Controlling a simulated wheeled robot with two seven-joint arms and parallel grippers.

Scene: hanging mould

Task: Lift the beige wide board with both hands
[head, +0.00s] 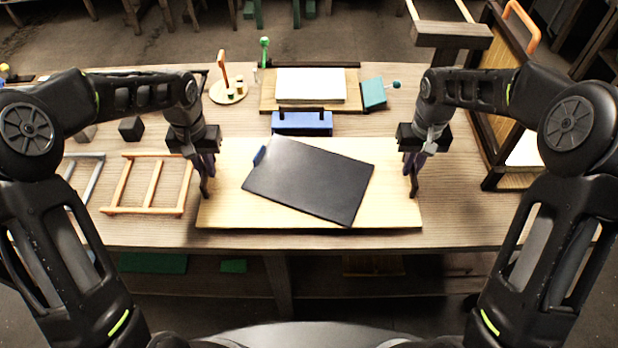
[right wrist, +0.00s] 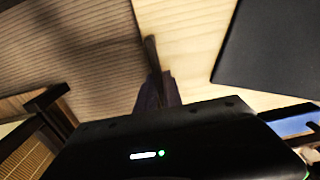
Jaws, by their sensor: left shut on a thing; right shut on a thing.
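The beige wide board (head: 300,214) lies at the front middle of the table, its near edge close to the table's front edge. A black flat panel (head: 310,180) with a blue piece at its upper left corner rests slanted on it. My left gripper (head: 207,185) is shut on the board's left edge. My right gripper (head: 412,185) is shut on the board's right edge. In the right wrist view the board (right wrist: 188,50) runs beside the right fingers (right wrist: 158,75), with the black panel (right wrist: 270,50) on it. I cannot tell whether the board touches the table.
A wooden frame (head: 150,184) lies left of the board. A blue block with a dark handle (head: 302,123) stands just behind it. Further back are a white stack (head: 310,85), a teal block (head: 374,92) and a round wooden stand (head: 229,92). A tall dark frame (head: 490,140) stands at the right.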

